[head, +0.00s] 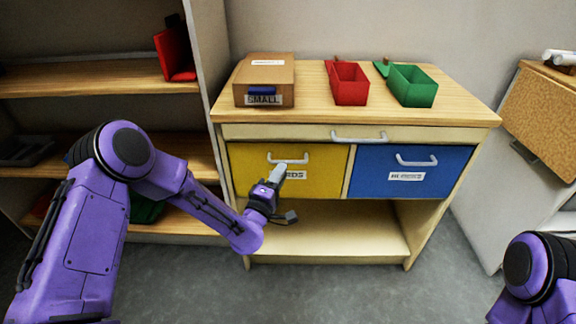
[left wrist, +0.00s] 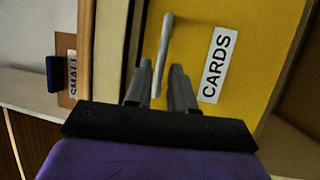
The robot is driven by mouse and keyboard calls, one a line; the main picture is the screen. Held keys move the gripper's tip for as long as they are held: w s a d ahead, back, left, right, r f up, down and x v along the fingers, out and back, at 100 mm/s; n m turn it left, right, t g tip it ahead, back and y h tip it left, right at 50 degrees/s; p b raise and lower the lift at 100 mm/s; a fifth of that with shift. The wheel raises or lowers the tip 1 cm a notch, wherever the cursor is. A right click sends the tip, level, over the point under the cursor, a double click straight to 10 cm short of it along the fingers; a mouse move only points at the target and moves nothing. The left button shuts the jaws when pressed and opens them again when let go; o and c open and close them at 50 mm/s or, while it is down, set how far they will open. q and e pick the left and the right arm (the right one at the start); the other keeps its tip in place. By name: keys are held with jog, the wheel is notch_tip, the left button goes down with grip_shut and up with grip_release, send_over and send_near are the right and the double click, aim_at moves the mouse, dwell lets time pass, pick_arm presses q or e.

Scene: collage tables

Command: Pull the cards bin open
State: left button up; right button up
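The cards bin (head: 250,165) is the yellow drawer front on the left of the wooden cabinet, flush with the frame and shut. Its light grey handle (head: 288,161) is near the top of its front. My left gripper (head: 279,171) is in front of it and partly covers the CARDS label (head: 296,175). In the left wrist view, my left gripper (left wrist: 161,68) is open, with one finger on each side of the handle (left wrist: 165,38) near one end. Gaps show beside the handle; whether a finger touches it I cannot tell. My right gripper is out of view.
A blue bin (head: 440,164) with its own handle is beside the yellow one, under a shallow drawer handle (head: 359,138). A SMALL box (head: 270,72), a red box (head: 350,90) and a green box (head: 416,92) stand on the cabinet top. An open shelf (head: 330,240) is below.

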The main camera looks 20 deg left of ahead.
aim_at(288, 161)
pick_arm(q)
jog(key=x, duration=0.5)
jog(key=shift+w, duration=0.35)
grip_shut()
jog(key=shift+d, duration=0.15)
